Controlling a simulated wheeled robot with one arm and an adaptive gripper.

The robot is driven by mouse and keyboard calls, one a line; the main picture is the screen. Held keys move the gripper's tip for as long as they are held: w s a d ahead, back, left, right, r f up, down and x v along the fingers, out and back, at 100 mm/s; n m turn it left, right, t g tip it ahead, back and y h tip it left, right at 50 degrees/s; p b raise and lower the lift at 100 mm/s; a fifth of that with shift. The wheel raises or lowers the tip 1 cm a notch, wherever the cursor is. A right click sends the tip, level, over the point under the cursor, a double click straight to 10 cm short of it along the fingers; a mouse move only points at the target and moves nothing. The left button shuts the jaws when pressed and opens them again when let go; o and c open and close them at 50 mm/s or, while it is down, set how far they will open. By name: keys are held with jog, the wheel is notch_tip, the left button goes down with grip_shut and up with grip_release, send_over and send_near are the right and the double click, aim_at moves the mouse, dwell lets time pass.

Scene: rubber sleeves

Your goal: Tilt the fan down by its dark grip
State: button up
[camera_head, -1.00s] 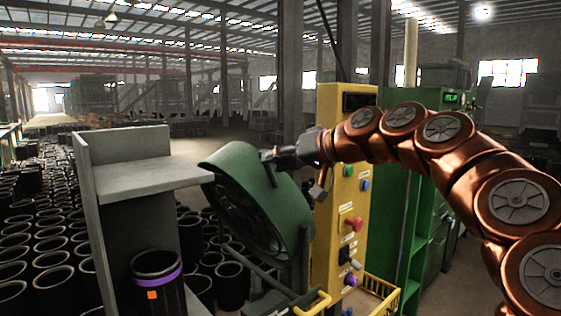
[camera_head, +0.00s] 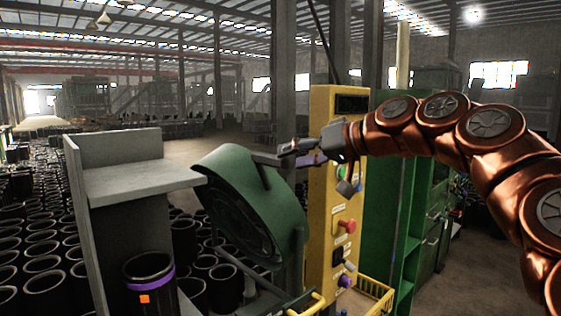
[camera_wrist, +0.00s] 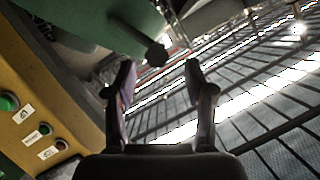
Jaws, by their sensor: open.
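The green fan (camera_head: 240,205) stands tilted left of the yellow control panel. Its dark grip (camera_head: 265,160) sticks out at the top right of the housing. In the wrist view the green housing (camera_wrist: 90,22) fills the upper left, and the grip's dark round end (camera_wrist: 156,54) shows between and just beyond the fingertips. My gripper (camera_head: 287,152) is open and empty, to the right of the grip, with its fingers pointing left towards it. In the wrist view both fingers (camera_wrist: 160,75) are spread. I see no clear contact with the grip.
The yellow control panel (camera_head: 322,200) with buttons stands close behind and below my gripper. A grey shelf unit (camera_head: 140,180) stands left of the fan, with a black sleeve with a purple band (camera_head: 150,285) below. Several black sleeves cover the floor at left.

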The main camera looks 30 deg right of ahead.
jog(key=v, duration=0.5)
dwell(0.4)
jog(key=s+a+f+n+g+h+p, duration=0.15)
jog(key=a+f+g, duration=0.25)
jog(key=a+f, duration=0.5)
jog(key=s+a+f+n+g+p, duration=0.1)
jog(key=s+a+f+g, duration=0.2)
jog(key=a+f, duration=0.55)
jog(key=s+a+f+m+g+h+p, duration=0.1)
jog(key=s+f+g+h+p, duration=0.2)
jog(key=s+f, duration=1.6)
jog(key=s+g+h, duration=0.1)
jog(key=s+g, duration=0.1)
jog(key=g, duration=0.2)
jog(key=shift+a+g, duration=0.25)
jog(key=shift+g, duration=0.05)
